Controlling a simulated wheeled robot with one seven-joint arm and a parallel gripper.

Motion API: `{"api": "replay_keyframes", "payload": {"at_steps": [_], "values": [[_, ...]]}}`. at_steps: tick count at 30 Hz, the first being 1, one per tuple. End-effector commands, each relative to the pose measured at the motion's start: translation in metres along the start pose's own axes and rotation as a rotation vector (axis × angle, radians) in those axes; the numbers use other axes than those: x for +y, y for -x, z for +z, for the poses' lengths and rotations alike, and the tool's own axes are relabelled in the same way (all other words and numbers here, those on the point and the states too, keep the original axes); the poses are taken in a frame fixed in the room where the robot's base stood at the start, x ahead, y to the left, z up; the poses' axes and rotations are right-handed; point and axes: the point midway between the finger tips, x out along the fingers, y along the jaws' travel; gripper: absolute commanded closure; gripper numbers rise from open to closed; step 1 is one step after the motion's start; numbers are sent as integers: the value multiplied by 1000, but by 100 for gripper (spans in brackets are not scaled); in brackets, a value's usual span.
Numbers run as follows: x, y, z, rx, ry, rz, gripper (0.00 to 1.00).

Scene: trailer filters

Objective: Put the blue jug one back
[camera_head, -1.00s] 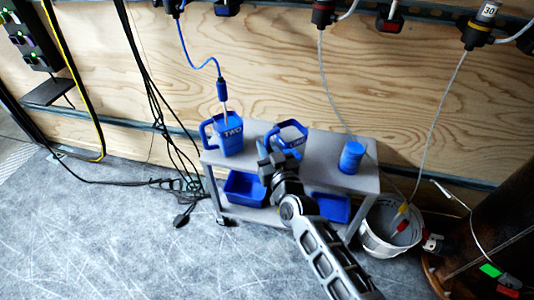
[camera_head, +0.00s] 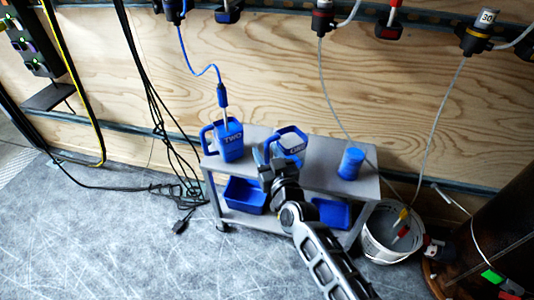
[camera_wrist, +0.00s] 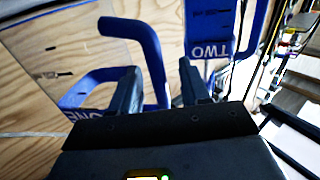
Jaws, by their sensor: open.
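The blue jug marked ONE (camera_head: 291,150) stands on the grey cart top, partly behind my gripper. In the wrist view, jug ONE (camera_wrist: 82,116) is at left, and its blue handle reaches down between my fingers. My gripper (camera_head: 264,164) is at the left side of jug ONE in the head view. Its two fingers (camera_wrist: 158,88) are apart, one on each side of the handle; I cannot tell whether either touches it. The blue jug marked TWO (camera_head: 230,142) stands left on the cart with a probe in it; it also shows in the wrist view (camera_wrist: 208,48).
The grey cart (camera_head: 325,170) also bears a blue cylinder (camera_head: 351,163) at right. Blue bins (camera_head: 245,194) sit on its lower shelf. A white bucket (camera_head: 380,248) stands right of the cart. Cables hang by the plywood wall. Floor at left is mostly clear.

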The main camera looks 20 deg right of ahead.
Motion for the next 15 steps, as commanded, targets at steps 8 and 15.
{"api": "replay_keyframes", "payload": {"at_steps": [8, 15], "values": [[1, 47, -5, -4, 2, -1, 54], [1, 94, -3, -4, 1, -1, 54]]}}
